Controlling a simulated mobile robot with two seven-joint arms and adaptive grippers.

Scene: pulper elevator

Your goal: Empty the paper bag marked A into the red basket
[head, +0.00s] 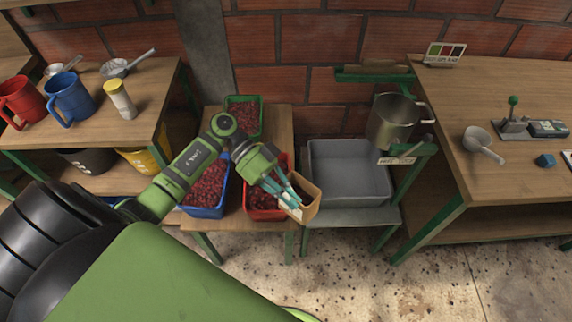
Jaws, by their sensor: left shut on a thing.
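My left gripper (286,190) is shut on a brown paper bag (309,204) with an open top. The bag is held at the right side of the red basket (250,211), tilted, with part of it over the grey tub's stand. A pale label shows low on the bag, but I cannot read its mark. The red basket holds dark red cherries and stands on the low wooden table; my gripper and arm hide part of it. I cannot see what is inside the bag. My right gripper is not in view.
A blue basket (219,207) and a green basket (257,107), both with cherries, stand beside the red one. A grey tub (349,170) is right of the bag, with a steel pot (393,122) above its right side. Side tables hold jugs and tools.

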